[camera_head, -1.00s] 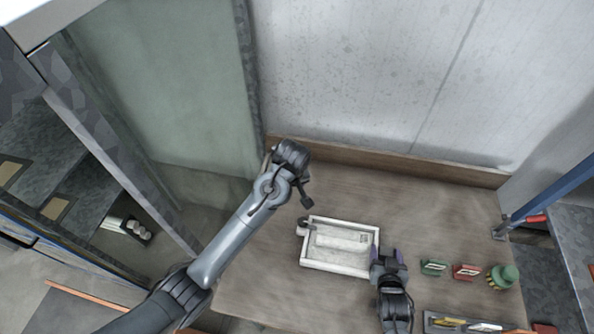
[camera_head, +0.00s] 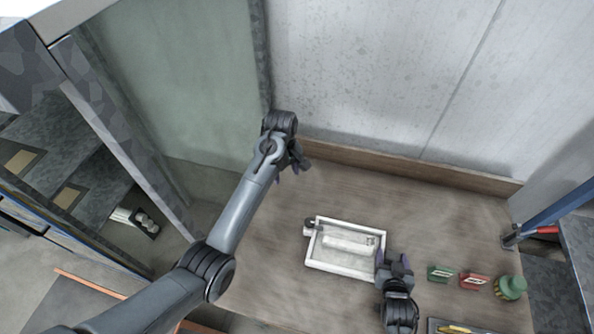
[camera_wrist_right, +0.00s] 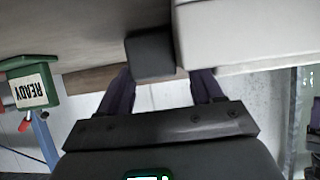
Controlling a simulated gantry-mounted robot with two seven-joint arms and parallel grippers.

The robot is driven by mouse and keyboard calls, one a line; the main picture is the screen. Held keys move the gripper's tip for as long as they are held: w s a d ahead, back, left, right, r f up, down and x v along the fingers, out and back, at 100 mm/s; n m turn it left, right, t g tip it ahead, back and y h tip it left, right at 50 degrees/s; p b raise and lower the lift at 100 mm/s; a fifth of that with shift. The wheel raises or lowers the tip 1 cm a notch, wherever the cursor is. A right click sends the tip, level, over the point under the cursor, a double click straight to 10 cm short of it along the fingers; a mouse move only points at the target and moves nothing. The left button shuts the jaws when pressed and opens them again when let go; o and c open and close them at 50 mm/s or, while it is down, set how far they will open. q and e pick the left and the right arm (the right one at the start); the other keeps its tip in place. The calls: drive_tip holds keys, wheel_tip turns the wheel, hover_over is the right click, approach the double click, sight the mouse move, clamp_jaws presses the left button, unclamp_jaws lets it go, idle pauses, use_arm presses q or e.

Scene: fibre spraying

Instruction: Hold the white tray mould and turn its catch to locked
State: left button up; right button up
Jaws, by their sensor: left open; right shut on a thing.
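The white tray mould (camera_head: 345,266) lies on the wooden bench, a shallow rectangular frame with a raised pale block inside. Its catch (camera_head: 309,227) is a small dark and grey part at the upper left corner; its setting is too small to read. My right gripper (camera_head: 386,265) is shut on the mould's right side. In the right wrist view, the mould (camera_wrist_right: 245,35) fills the upper right, with a dark block (camera_wrist_right: 151,56) beside it between the fingers. My left gripper (camera_head: 296,163) is open and empty, above the bench and up-left of the mould, apart from the catch.
A green sign (camera_head: 440,273), a red sign (camera_head: 474,281) and a green round-topped object (camera_head: 510,287) stand right of the mould. A dark tray (camera_head: 455,327) lies at the front. A wooden ledge (camera_head: 420,171) runs along the back wall. The bench behind the mould is clear.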

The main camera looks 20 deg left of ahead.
drive_tip(key=shift+f, duration=0.15)
drive_tip(key=o, duration=1.4)
drive_tip(key=shift+o, duration=0.2)
drive_tip(key=shift+s+r, duration=0.1)
drive_tip(key=shift+r, duration=0.1)
